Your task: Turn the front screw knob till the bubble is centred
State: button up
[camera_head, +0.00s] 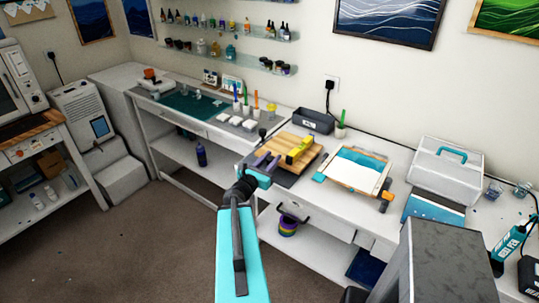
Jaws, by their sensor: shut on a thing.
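A wooden board (276,146) lies on a dark mat (290,178) on the white workbench. A yellow spirit level (300,150) lies across the board's right part; its bubble is too small to make out. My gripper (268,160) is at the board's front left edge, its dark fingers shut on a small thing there. That thing is at the place of the front screw knob, and the fingers hide it. A dark round knob (262,133) shows at the board's back left corner, apart from my gripper.
A framed tray with a teal and white surface (358,168) stands right of the board. A dark grey bin (314,121) and a cup with a green stick (340,130) stand behind. A grey-white case (446,168) is farther right. A teal cutting mat (190,106) lies left.

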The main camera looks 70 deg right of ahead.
jog(key=shift+w+r+n+t+p, duration=0.15)
jog(key=shift+n+t+p, duration=0.2)
jog(key=shift+t+p, duration=0.4)
jog(key=shift+w+r+n+t+p, duration=0.1)
jog(key=shift+n+t+p, duration=0.35)
jog(key=shift+p, duration=0.45)
jog(key=shift+f+t+p, duration=0.35)
jog(key=shift+f+t, duration=0.05)
jog(key=o, duration=1.1)
jog(key=shift+w, duration=0.1)
jog(key=shift+c, duration=0.2)
jog(key=shift+s, duration=0.3)
